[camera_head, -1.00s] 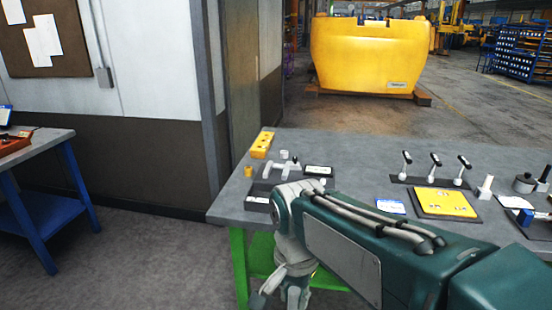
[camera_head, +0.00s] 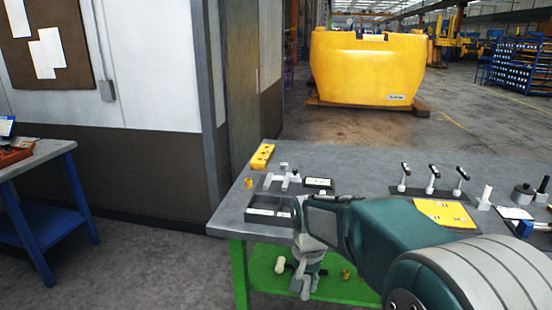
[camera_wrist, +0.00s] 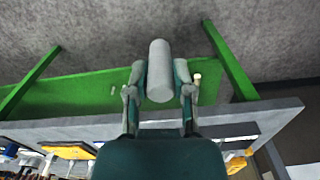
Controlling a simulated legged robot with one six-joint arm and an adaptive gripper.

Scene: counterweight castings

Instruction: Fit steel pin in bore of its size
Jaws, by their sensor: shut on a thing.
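My gripper (camera_wrist: 158,88) is shut on a pale grey cylinder, the steel pin (camera_wrist: 159,65), which sticks out beyond the fingertips in the wrist view. In the head view my gripper (camera_head: 306,280) hangs low at the front edge of the grey workbench (camera_head: 340,160), before the green lower shelf; the pin is hard to make out there. A small yellow block (camera_head: 262,156) with dark spots, perhaps bores, lies at the bench's far left corner. I cannot tell which bore matches the pin.
A dark tray (camera_head: 268,224) sits near the bench's front left. Several upright black-topped handles (camera_head: 432,180) and a yellow plate (camera_head: 447,214) stand to the right. Loose parts lie on the green shelf (camera_head: 335,287). A big yellow counterweight (camera_head: 365,70) stands behind.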

